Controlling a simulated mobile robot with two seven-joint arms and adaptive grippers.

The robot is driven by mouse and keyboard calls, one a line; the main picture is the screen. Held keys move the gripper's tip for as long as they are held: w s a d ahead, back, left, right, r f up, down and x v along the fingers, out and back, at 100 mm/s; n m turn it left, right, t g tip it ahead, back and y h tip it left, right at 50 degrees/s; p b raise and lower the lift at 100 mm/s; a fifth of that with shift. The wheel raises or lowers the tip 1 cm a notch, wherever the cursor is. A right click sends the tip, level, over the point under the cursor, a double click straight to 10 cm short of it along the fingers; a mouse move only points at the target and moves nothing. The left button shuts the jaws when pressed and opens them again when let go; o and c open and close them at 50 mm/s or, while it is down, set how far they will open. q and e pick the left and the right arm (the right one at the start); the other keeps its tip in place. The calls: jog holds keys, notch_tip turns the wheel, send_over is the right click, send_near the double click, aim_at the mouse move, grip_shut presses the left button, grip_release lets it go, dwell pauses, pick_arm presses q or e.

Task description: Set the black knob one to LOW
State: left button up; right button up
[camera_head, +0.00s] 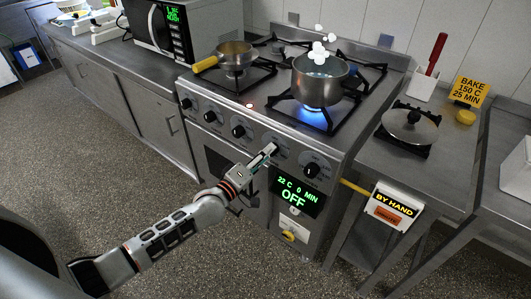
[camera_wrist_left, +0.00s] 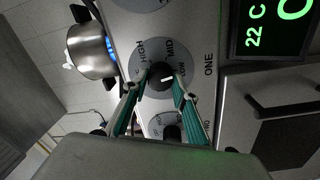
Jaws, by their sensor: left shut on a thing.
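The black knob one (camera_wrist_left: 157,72) sits on a round dial marked HIGH, MID and LOW, with the label ONE (camera_wrist_left: 210,63) beside it in the left wrist view. The knob's white mark points to the right in that view, towards the side with the LOW lettering (camera_wrist_left: 182,70). My left gripper (camera_head: 271,150) reaches the stove's front panel in the head view, and its tip largely hides the knob there. In the left wrist view its two green-padded fingers (camera_wrist_left: 157,82) are closed on the knob from both sides. My right gripper is not in view.
A steaming pot (camera_head: 320,82) stands over a blue flame. A pan with a yellow handle (camera_head: 236,54) is on another burner. More black knobs (camera_head: 238,131) line the panel. The oven display (camera_head: 293,192) reads 22 C, 0 MIN, OFF. A lidded pan (camera_head: 409,124) stands at the right.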

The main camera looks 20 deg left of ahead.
pick_arm(q)
jog(key=shift+m+p, duration=0.35)
jog(key=shift+m, duration=0.75)
jog(key=o, duration=1.1)
jog(key=shift+d, duration=0.1)
jog(key=v, duration=1.2)
